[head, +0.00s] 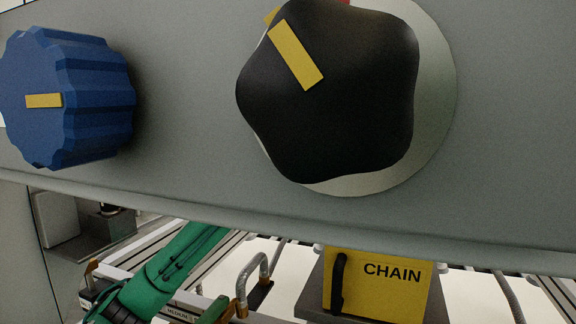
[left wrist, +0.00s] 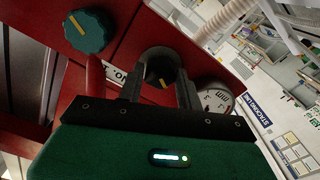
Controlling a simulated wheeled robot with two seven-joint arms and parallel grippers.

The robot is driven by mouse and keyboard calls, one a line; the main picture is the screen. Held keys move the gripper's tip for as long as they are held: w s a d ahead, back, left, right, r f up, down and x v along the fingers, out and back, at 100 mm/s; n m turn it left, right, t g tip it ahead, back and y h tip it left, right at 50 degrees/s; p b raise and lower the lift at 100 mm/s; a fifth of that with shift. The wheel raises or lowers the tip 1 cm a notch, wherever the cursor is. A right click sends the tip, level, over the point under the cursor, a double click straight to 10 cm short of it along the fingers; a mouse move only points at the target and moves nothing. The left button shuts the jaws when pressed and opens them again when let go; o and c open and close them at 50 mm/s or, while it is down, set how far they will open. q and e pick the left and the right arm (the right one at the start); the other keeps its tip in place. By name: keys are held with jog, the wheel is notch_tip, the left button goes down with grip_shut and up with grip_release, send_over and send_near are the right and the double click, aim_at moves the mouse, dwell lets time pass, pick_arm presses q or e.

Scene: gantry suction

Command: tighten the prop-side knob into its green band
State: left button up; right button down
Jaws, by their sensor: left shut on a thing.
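In the left wrist view my left gripper (left wrist: 158,80) has its two dark fingers on either side of a dark round knob (left wrist: 161,60) with a yellow mark, and is shut on it. This knob sits on a red panel. In the head view a large black lobed knob (head: 350,100) with a yellow pointer sits on a pale disc (head: 435,90). The pointer tilts up and left. Bits of yellow and red show at the disc's top edge. I cannot make out a green band or tell which knob is the prop-side one. My right gripper is not in view.
A blue ribbed knob (head: 80,100) sits left on the grey panel (head: 190,70), which fills the upper head view. Below are a yellow CHAIN box (head: 390,285) and rails. In the wrist view, a teal knob (left wrist: 95,25) and a round gauge (left wrist: 216,100) flank the gripped knob.

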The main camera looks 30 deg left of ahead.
pick_arm(q)
jog(key=shift+m, duration=1.1)
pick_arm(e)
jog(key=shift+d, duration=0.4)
pick_arm(q)
jog(key=o, duration=1)
jog(key=b+v, duration=0.5)
jog(key=v, duration=0.8)
jog(key=shift+s+f+b, duration=0.1)
jog(key=shift+s+b, duration=0.25)
jog(key=shift+b, duration=0.05)
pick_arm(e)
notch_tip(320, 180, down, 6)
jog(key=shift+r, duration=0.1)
